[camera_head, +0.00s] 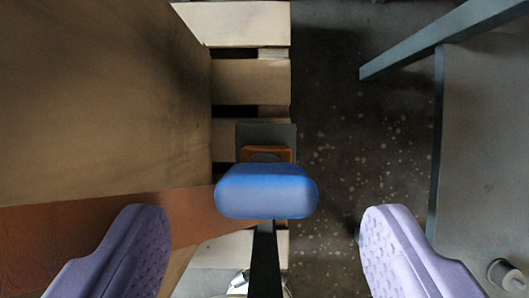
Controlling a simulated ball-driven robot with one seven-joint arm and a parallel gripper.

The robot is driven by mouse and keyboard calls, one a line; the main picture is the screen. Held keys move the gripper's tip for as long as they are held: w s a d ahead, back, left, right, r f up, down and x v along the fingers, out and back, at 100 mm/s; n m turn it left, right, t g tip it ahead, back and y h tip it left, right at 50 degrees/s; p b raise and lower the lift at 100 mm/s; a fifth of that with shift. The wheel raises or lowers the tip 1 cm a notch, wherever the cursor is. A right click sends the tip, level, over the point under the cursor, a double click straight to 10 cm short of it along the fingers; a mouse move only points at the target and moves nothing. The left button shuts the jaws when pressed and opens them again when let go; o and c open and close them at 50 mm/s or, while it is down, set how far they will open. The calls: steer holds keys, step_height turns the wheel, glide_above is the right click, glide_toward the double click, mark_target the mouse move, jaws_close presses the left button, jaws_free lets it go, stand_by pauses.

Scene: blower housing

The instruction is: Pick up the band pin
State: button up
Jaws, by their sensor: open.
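A blue rounded block (266,191), probably the band pin, is just below the middle of the view. Its smooth, wide face is toward me. An orange piece (265,154) and a dark grey plate (283,133) show just behind it. A black bar (264,262) runs down from below the block to the bottom edge. My gripper (262,225) is open, with one pale purple ribbed finger on each side of the block. Clear gaps separate both fingers from it. The block hides what lies directly behind it.
A large brown box (100,95) fills the upper left, with a reddish-brown strip (60,235) below it. Pale wooden slats (250,82) run beside the box. Dark speckled floor (335,130) lies open to the right. A grey-blue frame (440,38) and panel (490,150) stand at far right.

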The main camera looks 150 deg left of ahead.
mark_target(267, 220)
steer(key=b+x, duration=0.1)
steer(key=x, duration=0.4)
steer(key=shift+b, duration=0.4)
steer(key=c, duration=1.1)
step_height(267, 220, up, 10)
steer(key=p, duration=0.4)
